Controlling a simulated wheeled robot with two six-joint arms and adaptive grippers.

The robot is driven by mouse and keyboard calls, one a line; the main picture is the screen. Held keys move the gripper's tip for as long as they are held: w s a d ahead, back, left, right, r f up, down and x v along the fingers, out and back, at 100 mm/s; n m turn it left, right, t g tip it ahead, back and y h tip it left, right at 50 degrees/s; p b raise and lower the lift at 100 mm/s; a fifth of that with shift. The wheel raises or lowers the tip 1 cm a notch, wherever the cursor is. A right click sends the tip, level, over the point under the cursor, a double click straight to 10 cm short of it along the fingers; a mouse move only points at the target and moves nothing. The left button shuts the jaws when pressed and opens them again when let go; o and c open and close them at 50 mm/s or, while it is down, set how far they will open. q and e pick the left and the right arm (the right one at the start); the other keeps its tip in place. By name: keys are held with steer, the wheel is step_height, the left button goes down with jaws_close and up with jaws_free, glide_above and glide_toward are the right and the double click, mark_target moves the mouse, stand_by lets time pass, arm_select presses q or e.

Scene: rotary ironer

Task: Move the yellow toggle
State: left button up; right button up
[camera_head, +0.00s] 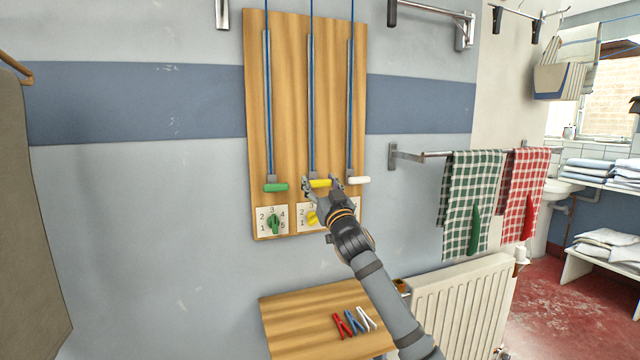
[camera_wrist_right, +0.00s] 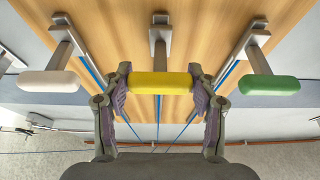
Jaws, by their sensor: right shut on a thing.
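The yellow toggle (camera_head: 319,183) is a short bar at the low end of the middle rail on a wooden board (camera_head: 290,90). My right gripper (camera_head: 321,186) is shut on the yellow toggle, one finger at each end. The right wrist view shows the yellow toggle (camera_wrist_right: 160,86) between the fingers, with the board behind. A green toggle (camera_head: 276,187) is left of it and a white toggle (camera_head: 358,180) right of it, at about the same height. Below, a yellow dial (camera_head: 312,218) is partly hidden by my gripper. My left gripper is not in view.
A green dial (camera_head: 273,222) with numbers sits under the green toggle. Below the board, a wooden shelf (camera_head: 290,320) holds red, blue and white pegs. A radiator (camera_head: 465,305) and a rail with checked towels (camera_head: 472,190) are to the right.

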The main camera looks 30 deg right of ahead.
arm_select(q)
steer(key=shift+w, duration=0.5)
arm_select(e)
steer(key=shift+w+f, duration=0.1)
steer(key=shift+f, duration=0.4)
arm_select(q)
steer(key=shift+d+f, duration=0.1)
arm_select(e)
steer(key=o, duration=1.7)
steer(key=shift+r, duration=0.1)
steer(key=shift+r, duration=0.1)
steer(key=shift+v, duration=6.1)
